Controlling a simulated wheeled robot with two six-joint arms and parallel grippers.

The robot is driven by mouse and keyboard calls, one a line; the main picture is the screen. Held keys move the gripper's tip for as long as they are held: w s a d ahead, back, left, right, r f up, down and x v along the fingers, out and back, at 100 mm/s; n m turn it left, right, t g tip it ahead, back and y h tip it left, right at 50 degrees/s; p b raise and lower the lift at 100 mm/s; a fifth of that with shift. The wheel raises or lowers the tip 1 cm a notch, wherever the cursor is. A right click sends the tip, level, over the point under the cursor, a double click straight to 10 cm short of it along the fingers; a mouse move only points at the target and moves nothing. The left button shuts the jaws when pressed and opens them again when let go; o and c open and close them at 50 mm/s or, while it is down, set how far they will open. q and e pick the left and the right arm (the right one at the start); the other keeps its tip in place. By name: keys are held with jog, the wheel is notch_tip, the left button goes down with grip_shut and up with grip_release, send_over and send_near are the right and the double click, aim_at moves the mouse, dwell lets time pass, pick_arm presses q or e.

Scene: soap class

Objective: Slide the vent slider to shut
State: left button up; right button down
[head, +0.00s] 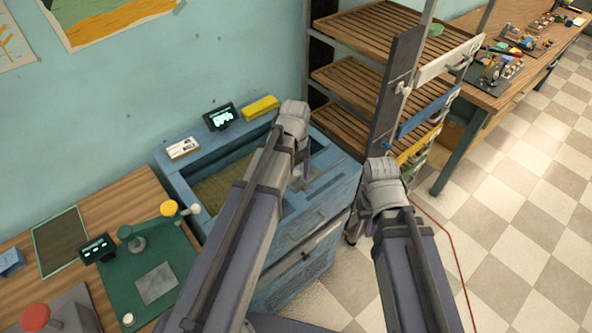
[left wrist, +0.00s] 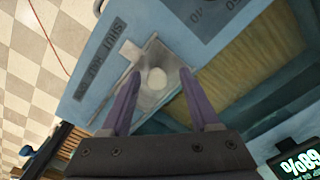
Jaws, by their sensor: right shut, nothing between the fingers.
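The vent slider (left wrist: 157,78) shows in the left wrist view as a pale round knob on a bare metal plate. A pale tab (left wrist: 131,50) sticks out of the plate beside the lettering SHUT and HALF on the blue cabinet (left wrist: 85,95). My left gripper (left wrist: 160,74) is open, its purple fingers on either side of the knob; I cannot tell whether they touch it. In the head view my left gripper (head: 302,168) is over the right part of the blue cabinet (head: 335,195), and its wrist hides the knob. My right gripper (head: 370,226) is shut and empty, right of the cabinet.
A yellow block (head: 261,107), a small display (head: 221,117) and a white card box (head: 183,149) stand on the cabinet's back ledge. A slatted rack (head: 372,75) stands behind and right. A wooden bench (head: 70,218) with a green mat is left. The checkered floor at right is open.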

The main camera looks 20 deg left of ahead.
aim_at(296, 175)
pick_arm(q)
jog(key=shift+d, duration=0.1)
notch_tip(296, 175, up, 8)
jog(key=p, duration=0.8)
jog(key=shift+f, duration=0.1)
jog(key=shift+s+d+f, duration=0.1)
jog(key=shift+d, duration=0.05)
jog(key=s+d+f+m+b, duration=0.2)
jog(key=s+d+m, duration=0.1)
jog(key=s+d, duration=0.3)
jog(key=s+d+f+m+y+b, duration=0.1)
jog(key=s+d+f+m+b, duration=0.1)
jog(key=s+d, duration=0.4)
jog(key=shift+s+f+m+b, duration=0.25)
jog(key=shift+s+m+b, duration=0.2)
jog(key=shift+m+b, duration=0.05)
